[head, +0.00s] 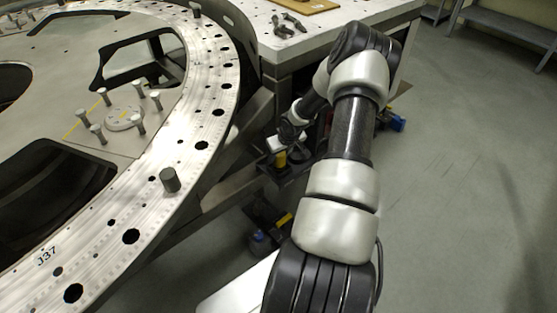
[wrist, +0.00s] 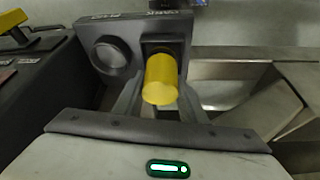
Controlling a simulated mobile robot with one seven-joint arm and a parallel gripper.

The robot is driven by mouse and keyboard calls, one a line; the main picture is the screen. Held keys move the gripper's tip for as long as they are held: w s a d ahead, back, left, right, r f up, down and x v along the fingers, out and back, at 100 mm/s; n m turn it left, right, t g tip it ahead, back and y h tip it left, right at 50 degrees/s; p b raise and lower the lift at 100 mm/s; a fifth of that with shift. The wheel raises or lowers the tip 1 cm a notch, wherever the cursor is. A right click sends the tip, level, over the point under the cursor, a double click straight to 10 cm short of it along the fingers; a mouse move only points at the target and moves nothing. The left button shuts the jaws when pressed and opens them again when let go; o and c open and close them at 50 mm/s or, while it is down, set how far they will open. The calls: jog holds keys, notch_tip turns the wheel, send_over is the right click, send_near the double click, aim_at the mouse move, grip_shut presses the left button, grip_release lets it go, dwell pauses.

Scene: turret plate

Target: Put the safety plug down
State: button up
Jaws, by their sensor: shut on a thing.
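The safety plug is a yellow cylinder (wrist: 161,80) in the middle of the wrist view. My gripper (wrist: 160,100) is shut on it, one grey finger on each side. A grey holder block (wrist: 121,36) with a white label on its top edge is just behind the plug. A round grey fitting (wrist: 109,52) is on its left part. The plug is in front of the block's right part; I cannot tell whether it is seated there or apart.
The large metal turret plate (head: 207,118) with holes and pegs fills the left of the head view. A white-topped table (head: 335,22) with dark tools stands behind my arm. A dark box with a yellow handle (wrist: 14,22) is at the wrist view's left.

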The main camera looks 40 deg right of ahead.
jog(key=shift+f, duration=0.65)
jog(key=shift+f, duration=0.2)
jog(key=o, duration=1.2)
jog(key=shift+c, duration=0.2)
jog(key=shift+s+r, duration=0.15)
jog(key=shift+r, duration=0.45)
jog(key=p+v, duration=0.3)
jog(key=v, duration=0.8)
